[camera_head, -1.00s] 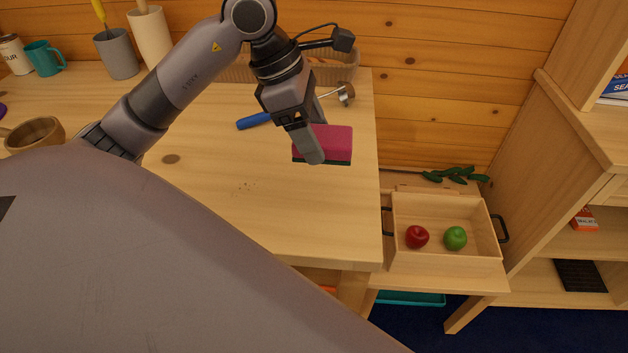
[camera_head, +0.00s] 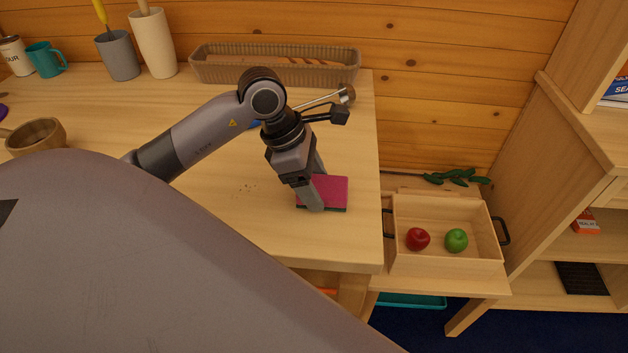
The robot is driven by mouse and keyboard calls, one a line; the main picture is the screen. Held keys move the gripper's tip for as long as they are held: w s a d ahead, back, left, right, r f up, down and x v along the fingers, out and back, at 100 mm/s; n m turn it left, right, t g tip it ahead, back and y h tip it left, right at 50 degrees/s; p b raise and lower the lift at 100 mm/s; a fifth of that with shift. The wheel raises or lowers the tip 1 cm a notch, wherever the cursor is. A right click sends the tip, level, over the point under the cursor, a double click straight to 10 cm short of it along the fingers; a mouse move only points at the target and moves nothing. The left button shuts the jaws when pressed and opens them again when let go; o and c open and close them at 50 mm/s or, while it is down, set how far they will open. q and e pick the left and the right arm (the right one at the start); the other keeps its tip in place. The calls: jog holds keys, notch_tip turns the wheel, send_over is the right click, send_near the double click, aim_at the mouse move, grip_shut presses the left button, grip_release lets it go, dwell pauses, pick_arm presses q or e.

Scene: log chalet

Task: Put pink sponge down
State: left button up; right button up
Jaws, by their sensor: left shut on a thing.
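The pink sponge (camera_head: 332,190) has a dark green underside. It is low over the right part of the wooden table (camera_head: 230,220), near its right edge; I cannot tell for sure whether it touches the top. My left gripper (camera_head: 318,194) is shut on the sponge, with one finger across its near left side and the other mostly hidden behind. My right gripper is not in view.
A long basket with bread (camera_head: 225,73) stands at the back by the wall, and a ladle (camera_head: 345,95) lies in front of it. A wooden bowl (camera_head: 35,135) is at left.

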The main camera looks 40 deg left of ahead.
pick_arm(q)
jog(key=shift+f, duration=0.2)
jog(key=o, duration=0.9)
jog(key=shift+o, duration=0.2)
jog(key=shift+r, duration=0.1)
jog(key=shift+r, duration=0.15)
jog(key=v, duration=1.2)
jog(key=shift+b, duration=0.35)
jog(key=shift+s, duration=0.1)
